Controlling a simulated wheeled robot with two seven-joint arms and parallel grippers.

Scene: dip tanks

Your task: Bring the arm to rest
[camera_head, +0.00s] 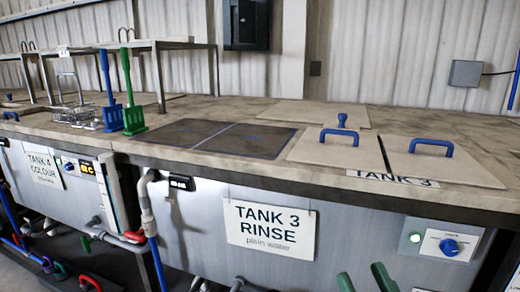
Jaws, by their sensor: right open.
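My right gripper (362,273) shows at the bottom edge, right of centre. Only its two green fingertips are visible. They stand apart with nothing seen between them, in front of the tank 3 front panel and below the bench top. The rest of this gripper and its arm are below the picture. My left gripper is not in view.
The bench (75,135) crosses the view, with blue-handled lids (320,151) (440,165), a knobbed lid (320,112) and a dark panel (215,137). A wire basket (75,113), blue tool (112,118) and green tool (134,120) stand left. Pipes (148,210) run below.

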